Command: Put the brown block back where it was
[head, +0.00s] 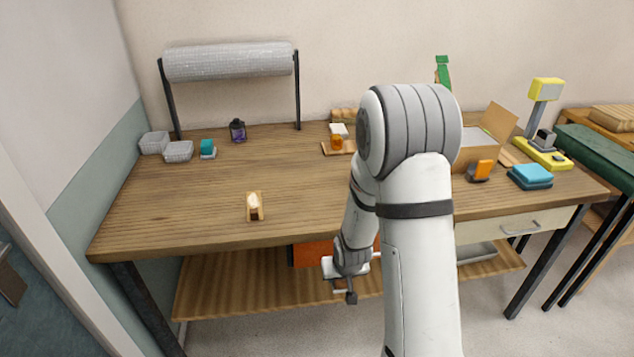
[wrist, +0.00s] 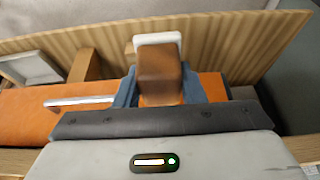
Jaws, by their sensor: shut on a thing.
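The brown block (wrist: 160,75) stands between the blue-grey fingers of my gripper (wrist: 158,88) in the wrist view, and the gripper is shut on it. A white rounded piece (wrist: 158,39) shows just beyond the block's far end; I cannot tell whether it touches. In the head view my gripper (head: 348,287) hangs low in front of the workbench, by the lower shelf (head: 230,288) and below the tabletop. The block cannot be made out clearly there.
An orange box (head: 311,252) is on the lower shelf, close to my gripper; orange (wrist: 30,115) also shows in the wrist view. The tabletop (head: 180,195) holds a small wooden piece with a white top (head: 254,207). Its left front is mostly bare.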

